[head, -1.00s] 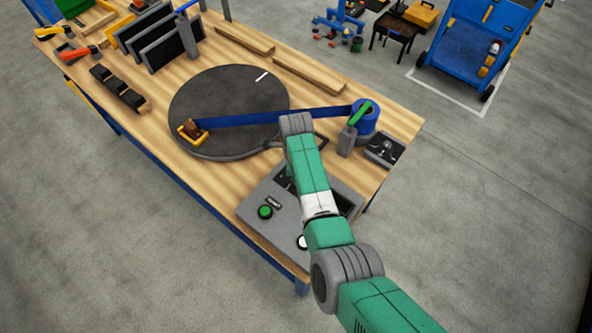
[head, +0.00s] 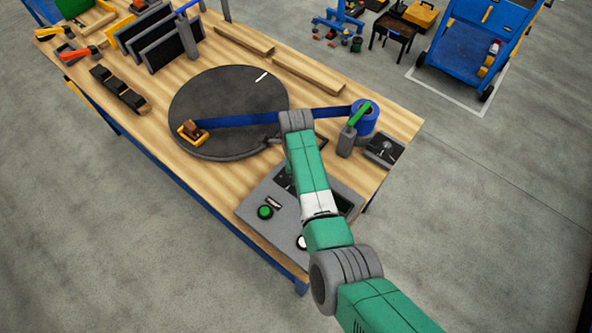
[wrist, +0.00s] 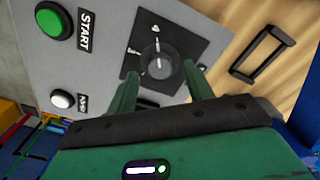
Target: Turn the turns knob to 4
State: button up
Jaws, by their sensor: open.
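The turns knob is probably the round dark knob (wrist: 157,65) on a black dial plate (wrist: 133,76) in the wrist view. Its white pointer line points roughly up in the picture. White marks lie around it, too small to read. My gripper (wrist: 159,72) is open, with one green finger on each side of the knob's lower part. I cannot tell whether the fingers touch it. In the head view my arm hides the gripper and the knob. The grey control panel (head: 257,196) sits on the near end of the bench.
The panel carries a green START button (wrist: 54,23) and a white button (wrist: 62,99). A dark handle (wrist: 264,55) lies beside it. Behind are a round turntable (head: 225,90), a blue film strip (head: 240,118), a film roll (head: 366,122) and a small dial box (head: 385,150).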

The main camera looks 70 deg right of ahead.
notch_tip(320, 180, up, 6)
jog(key=shift+r+p, duration=0.1)
jog(key=shift+p, duration=0.2)
dwell(0.4)
